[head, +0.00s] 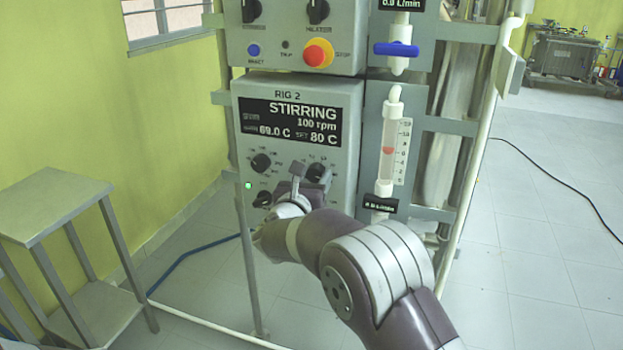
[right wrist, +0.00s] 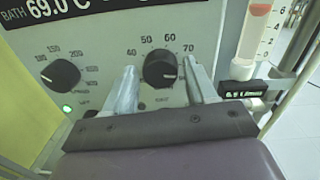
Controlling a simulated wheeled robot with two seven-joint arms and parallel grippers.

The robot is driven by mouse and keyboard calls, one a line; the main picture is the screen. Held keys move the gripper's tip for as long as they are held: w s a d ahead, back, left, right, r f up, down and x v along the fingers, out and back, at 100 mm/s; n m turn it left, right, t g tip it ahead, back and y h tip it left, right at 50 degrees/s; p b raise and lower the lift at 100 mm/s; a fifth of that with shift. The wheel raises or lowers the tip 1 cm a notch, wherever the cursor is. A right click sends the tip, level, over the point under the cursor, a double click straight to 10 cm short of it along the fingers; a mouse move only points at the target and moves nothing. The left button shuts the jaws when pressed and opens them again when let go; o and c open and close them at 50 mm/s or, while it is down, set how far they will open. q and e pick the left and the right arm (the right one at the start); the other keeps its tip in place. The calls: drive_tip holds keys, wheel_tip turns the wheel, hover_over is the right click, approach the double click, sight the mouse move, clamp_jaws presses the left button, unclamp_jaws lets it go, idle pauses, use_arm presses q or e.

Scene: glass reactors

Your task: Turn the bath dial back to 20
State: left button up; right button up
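The bath dial (right wrist: 160,68) is a round black knob on the grey RIG 2 panel, with marks from 40 to 70 showing above it in the right wrist view. It also shows in the head view (head: 318,172), partly behind my gripper. The display (head: 291,122) reads STIRRING, 100 rpm, 69.0 C and SET 80 C. My right gripper (right wrist: 159,66) is open, with one finger on each side of the bath dial and a gap to it on both sides. My left gripper is not in view.
A flowmeter (head: 388,150) stands right of the panel. A red and yellow stop button (head: 318,53) is above.

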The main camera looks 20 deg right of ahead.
drive_tip(key=c, duration=0.7)
